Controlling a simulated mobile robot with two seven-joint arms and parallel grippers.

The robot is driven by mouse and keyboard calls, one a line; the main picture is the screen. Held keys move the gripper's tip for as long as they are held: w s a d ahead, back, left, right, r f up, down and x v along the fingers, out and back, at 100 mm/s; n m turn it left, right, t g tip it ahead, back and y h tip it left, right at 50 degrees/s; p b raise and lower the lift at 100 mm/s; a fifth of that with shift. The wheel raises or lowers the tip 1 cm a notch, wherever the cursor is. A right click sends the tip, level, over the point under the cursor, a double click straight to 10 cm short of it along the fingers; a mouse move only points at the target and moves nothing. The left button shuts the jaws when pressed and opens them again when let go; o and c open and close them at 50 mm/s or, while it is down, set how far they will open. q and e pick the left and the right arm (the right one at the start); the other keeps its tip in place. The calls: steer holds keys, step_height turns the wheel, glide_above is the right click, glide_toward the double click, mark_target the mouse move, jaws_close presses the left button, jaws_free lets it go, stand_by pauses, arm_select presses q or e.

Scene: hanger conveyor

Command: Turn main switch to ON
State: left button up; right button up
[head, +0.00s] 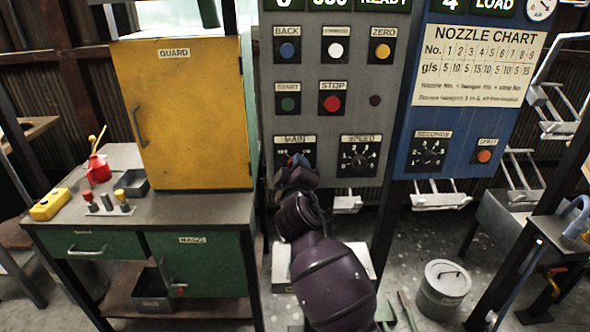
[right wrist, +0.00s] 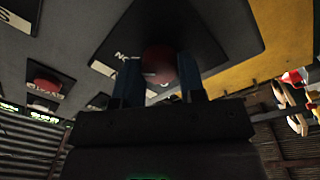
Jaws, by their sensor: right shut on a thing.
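The main switch (head: 307,148) is a dark plate under the MAIN label, low on the grey control panel (head: 335,120). My right gripper (head: 295,161) reaches up from below in front of it and hides most of its knob. In the right wrist view the round red knob (right wrist: 159,60) of the main switch sits between the two fingers of my right gripper (right wrist: 158,82), which are shut on it. A white mark shows on the knob's left side. Letters on the plate are partly visible and tilted; I cannot tell the knob's setting. My left gripper is not in view.
The SPEED dial (head: 359,157) is just right of the main switch, and the red STOP button (head: 332,103) is above. A blue panel (head: 463,120) stands to the right. The yellow guard cabinet (head: 190,110) stands close on the left, on a workbench (head: 170,208).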

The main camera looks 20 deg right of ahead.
steer(key=o, duration=0.9)
steer(key=v, duration=1)
steer(key=shift+s+a, duration=0.1)
steer(key=shift+s, duration=0.3)
